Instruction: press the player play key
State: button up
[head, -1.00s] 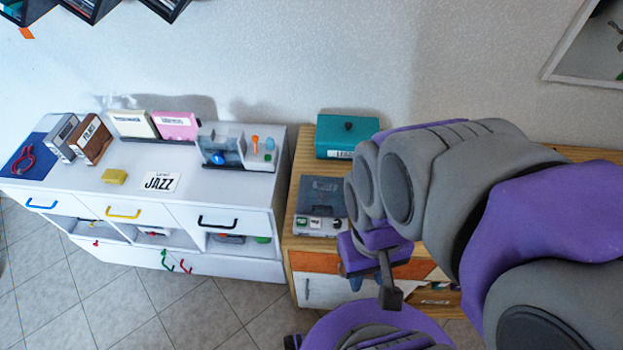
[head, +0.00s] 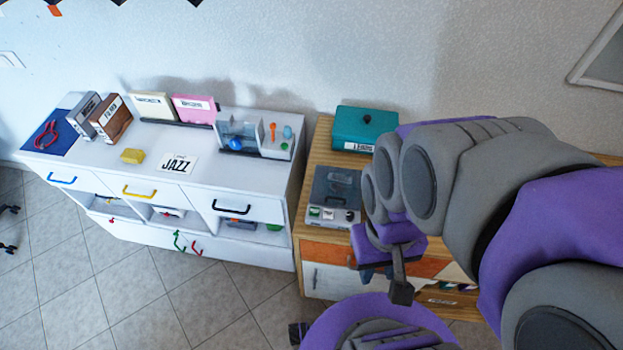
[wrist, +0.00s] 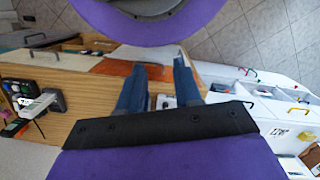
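The player (head: 336,187) is a grey box with a dark top on the wooden cabinet. Along its front edge is a row of small keys, one of them with a green mark (head: 315,211); their symbols are too small to read. My gripper (head: 378,272) hangs in front of and to the right of the player, near the cabinet's front edge, and partly hides behind my arm. In the wrist view, my gripper's two blue fingers (wrist: 159,62) are spread apart with nothing held between them. A pale part of the player (wrist: 165,102) shows between the fingers, mostly hidden by the gripper's dark bar.
A teal box (head: 366,127) with a black knob stands behind the player. The white cabinet (head: 215,175) at left carries disc cases, a yellow block (head: 132,156), a JAZZ card (head: 177,164) and a clear-fronted unit (head: 255,135). Tiled floor (head: 130,290) lies open in front.

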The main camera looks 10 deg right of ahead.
dwell(0.3)
grip_shut()
dwell(1.6)
